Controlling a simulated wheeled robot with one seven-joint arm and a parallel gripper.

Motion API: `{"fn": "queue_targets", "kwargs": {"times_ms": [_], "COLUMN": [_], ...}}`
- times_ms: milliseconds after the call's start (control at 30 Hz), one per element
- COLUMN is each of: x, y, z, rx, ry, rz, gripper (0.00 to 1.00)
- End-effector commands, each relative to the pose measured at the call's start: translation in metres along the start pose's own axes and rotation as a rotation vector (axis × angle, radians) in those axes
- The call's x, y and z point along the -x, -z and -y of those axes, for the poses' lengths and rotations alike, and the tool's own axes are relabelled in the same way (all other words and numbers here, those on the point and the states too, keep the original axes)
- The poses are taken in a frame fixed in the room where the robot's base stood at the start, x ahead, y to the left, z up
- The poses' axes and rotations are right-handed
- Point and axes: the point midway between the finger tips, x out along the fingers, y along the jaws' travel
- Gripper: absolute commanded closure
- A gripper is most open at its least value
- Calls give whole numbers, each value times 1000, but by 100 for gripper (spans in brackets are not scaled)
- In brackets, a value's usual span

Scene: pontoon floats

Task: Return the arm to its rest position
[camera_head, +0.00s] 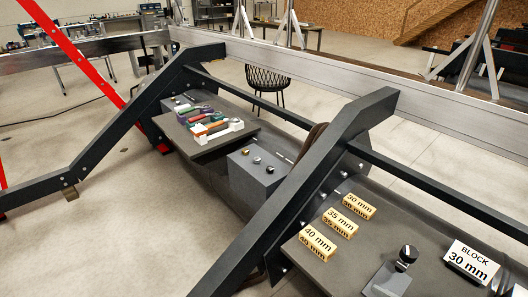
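My gripper is not recognisable in this view, and I cannot tell the arm's pose from it. A small dark shape (508,284) cuts into the lower right corner; what it belongs to is unclear. Three yellow blocks stand in a slanting row on the near grey table (352,255): the 30 mm block (359,206), the 35 mm block (341,223) and the 40 mm block (318,243). A sign reading "BLOCK 30 mm" (471,262) stands at the right. A grey fixture with a black knob (392,274) sits between the blocks and the sign.
Dark sloping beams (306,189) frame the tables. A farther grey board (196,146) carries several coloured tools. A grey box (257,176) with small knobs stands between. A long metal rail (300,66) crosses behind. A red bar (78,50) rises at left. Open floor lies at lower left.

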Motion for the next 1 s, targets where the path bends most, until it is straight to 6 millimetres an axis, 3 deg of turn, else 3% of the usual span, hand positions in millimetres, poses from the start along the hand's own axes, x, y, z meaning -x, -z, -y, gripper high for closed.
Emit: {"fn": "queue_targets", "kwargs": {"times_ms": [300,567,767,1000], "x": [12,45,90,144], "y": [4,-9,-10,23], "z": [-48,-58,-23,54], "rx": [-136,-243,-265,-209], "ry": [-243,-510,-704,-763], "rz": [14,7,-66,-211], "gripper": [33,33,33,33]}}
